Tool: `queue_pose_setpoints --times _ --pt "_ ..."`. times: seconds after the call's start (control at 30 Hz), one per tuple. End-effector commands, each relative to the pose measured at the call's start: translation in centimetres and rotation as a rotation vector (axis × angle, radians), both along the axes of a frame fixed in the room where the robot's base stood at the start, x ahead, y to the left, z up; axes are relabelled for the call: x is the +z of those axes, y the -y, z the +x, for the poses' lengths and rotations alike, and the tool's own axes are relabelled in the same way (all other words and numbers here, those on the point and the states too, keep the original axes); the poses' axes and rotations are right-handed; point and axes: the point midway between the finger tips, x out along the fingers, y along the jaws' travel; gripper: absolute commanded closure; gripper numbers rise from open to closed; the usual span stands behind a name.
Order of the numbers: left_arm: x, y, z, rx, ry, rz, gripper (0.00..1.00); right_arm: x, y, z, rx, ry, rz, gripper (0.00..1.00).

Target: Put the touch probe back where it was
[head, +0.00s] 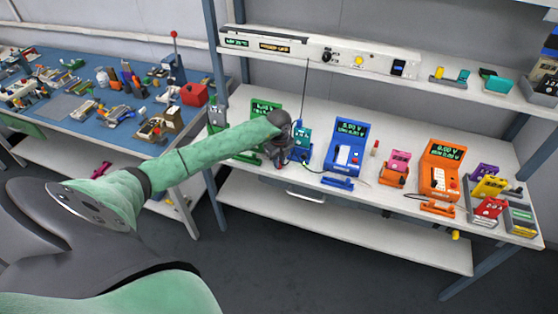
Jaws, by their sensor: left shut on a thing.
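My left gripper (281,160) is over the front of the white bench, in front of the green meter (266,108) and beside a teal unit (301,134). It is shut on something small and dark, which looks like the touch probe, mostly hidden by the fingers. A thin dark cable runs near the gripper toward the blue stand (338,182). The blue meter (347,142) stands right of the gripper, and the orange meter (440,167) stands farther right. My right gripper is out of view.
A white shelf (330,50) with a knob and switches runs above the bench. Pink, purple, yellow and red units crowd the bench's right end. A blue-topped table (65,108) with many tools stands at left. A thin upright rod (305,85) rises behind the teal unit.

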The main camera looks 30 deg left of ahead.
Motion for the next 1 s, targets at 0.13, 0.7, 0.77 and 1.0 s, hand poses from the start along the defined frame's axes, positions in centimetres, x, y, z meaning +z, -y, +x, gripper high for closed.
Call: queue_pose_setpoints --times 0.13,0.7,0.77,1.0 --pt "-0.2 0.0 0.0 0.0 0.0 0.0 1.0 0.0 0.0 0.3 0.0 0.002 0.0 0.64" --pt "0.4 0.0 0.0 0.0 0.001 0.0 0.63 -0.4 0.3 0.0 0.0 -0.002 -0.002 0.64" --pt "1.1 0.0 0.1 0.001 0.002 -0.001 0.63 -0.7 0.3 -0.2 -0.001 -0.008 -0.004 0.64" --pt "5.5 0.0 0.1 0.0 0.004 0.001 0.63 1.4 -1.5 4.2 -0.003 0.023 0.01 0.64"
